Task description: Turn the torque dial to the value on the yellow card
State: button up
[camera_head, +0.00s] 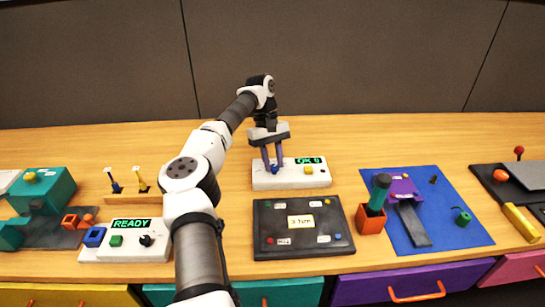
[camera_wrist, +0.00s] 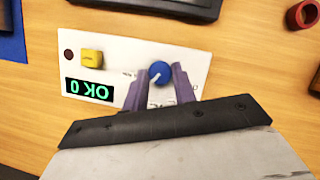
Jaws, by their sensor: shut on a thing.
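A white panel (camera_head: 316,177) stands at mid-table with a yellow button (camera_head: 308,170), a green-lit display (camera_head: 309,161) and a blue dial (camera_head: 275,169). The display starts with OK; its digit looks like 0 in the wrist view (camera_wrist: 90,90). My gripper (camera_head: 272,166) points down at the dial. In the wrist view its purple fingers are shut on the blue dial (camera_wrist: 159,70), one on each side. A pale line shows on the dial's top; its scale is too small to read. A pale yellow card (camera_head: 300,222) lies on the dark board in front; its small text looks like a 3 and a word.
The dark board (camera_head: 270,205) with small coloured pieces lies close in front of the panel. At left is another white panel (camera_head: 90,254) reading READY. At right are a blue mat (camera_head: 460,235) and an orange holder (camera_head: 370,220) with a green-handled tool. The table behind the panel is clear.

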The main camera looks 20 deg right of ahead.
jog(key=shift+d+m, duration=0.1)
jog(key=shift+m, duration=0.5)
jog(key=o, duration=1)
jog(key=shift+r, duration=0.15)
